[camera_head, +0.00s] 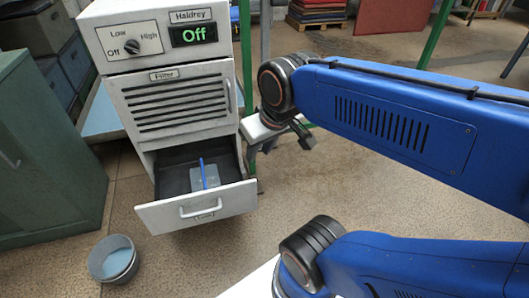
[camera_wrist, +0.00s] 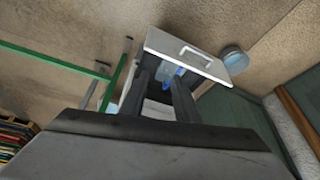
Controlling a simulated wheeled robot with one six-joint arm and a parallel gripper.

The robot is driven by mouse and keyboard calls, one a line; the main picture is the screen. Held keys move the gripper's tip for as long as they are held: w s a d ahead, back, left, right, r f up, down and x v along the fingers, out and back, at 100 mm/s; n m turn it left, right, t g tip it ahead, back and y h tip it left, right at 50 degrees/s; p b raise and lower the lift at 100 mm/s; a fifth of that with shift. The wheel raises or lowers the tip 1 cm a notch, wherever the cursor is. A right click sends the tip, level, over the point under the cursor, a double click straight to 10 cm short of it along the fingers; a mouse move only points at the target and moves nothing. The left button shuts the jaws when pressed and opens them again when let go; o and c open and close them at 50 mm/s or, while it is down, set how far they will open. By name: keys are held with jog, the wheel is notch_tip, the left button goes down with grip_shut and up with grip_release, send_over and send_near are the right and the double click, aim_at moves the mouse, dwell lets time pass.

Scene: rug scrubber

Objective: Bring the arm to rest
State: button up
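My blue arm (camera_head: 390,115) reaches in from the right in the head view. My gripper (camera_head: 306,138) is at its far end, to the right of the grey cabinet and apart from it. In the wrist view, the two dark fingers of my gripper (camera_wrist: 160,72) stand apart with nothing held between them. The open drawer shows beyond the fingertips.
A round bin (camera_head: 113,259) stands on the floor. A green cabinet (camera_head: 40,150) is at left; green rails (camera_head: 437,32) stand behind.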

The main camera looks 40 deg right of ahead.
jog(key=shift+s+d, duration=0.1)
jog(key=shift+s, duration=0.85)
dwell(0.7)
